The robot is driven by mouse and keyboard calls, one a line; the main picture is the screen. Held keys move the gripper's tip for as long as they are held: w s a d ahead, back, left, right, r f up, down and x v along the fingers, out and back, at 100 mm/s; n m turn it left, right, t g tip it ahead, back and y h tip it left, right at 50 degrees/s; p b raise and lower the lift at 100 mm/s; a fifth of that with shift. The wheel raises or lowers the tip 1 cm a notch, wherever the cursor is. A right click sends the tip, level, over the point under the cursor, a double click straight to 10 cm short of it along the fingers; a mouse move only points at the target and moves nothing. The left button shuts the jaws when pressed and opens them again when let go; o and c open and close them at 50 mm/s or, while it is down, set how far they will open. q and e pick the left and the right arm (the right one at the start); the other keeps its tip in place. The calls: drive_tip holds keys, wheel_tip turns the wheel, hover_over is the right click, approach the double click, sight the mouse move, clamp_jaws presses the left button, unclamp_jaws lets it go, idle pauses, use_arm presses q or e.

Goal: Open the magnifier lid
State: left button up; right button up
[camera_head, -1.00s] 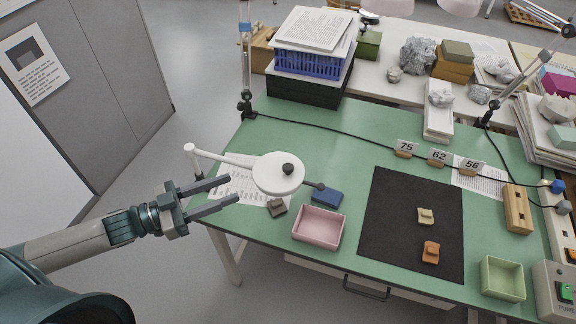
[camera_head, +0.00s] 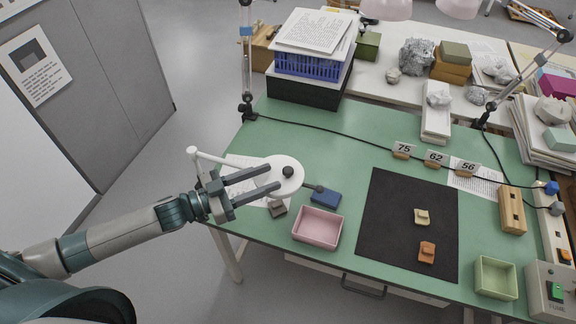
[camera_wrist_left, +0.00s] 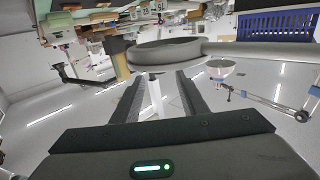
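The magnifier (camera_head: 290,186) has a round white lid, shut flat over its head, with a dark knob (camera_head: 288,172) on top. It sits on a white arm above the green table's left end. My left gripper (camera_head: 274,178) is open, its two dark fingers pointing at the knob from the left and overlapping the lid in the head view. I cannot tell whether they touch it. In the left wrist view the fingers are apart with nothing between them, and the magnifier's dark round rim (camera_wrist_left: 165,52) shows just beyond their tips. My right gripper is out of view.
A pink tray (camera_head: 318,228), a blue block (camera_head: 326,198) and a grey-brown sherd (camera_head: 277,210) lie close to the magnifier. A black mat (camera_head: 400,245) with two sherds lies to the right. A stack of crates (camera_head: 308,92) stands behind.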

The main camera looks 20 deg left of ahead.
sight(288, 170)
use_arm(q)
drive_tip(key=p+x, duration=0.1)
drive_tip(key=x, duration=0.4)
drive_tip(key=shift+w+d+r+p, duration=0.15)
drive_tip(key=shift+p, duration=0.15)
drive_tip(key=shift+x, duration=0.75)
clamp_jaws()
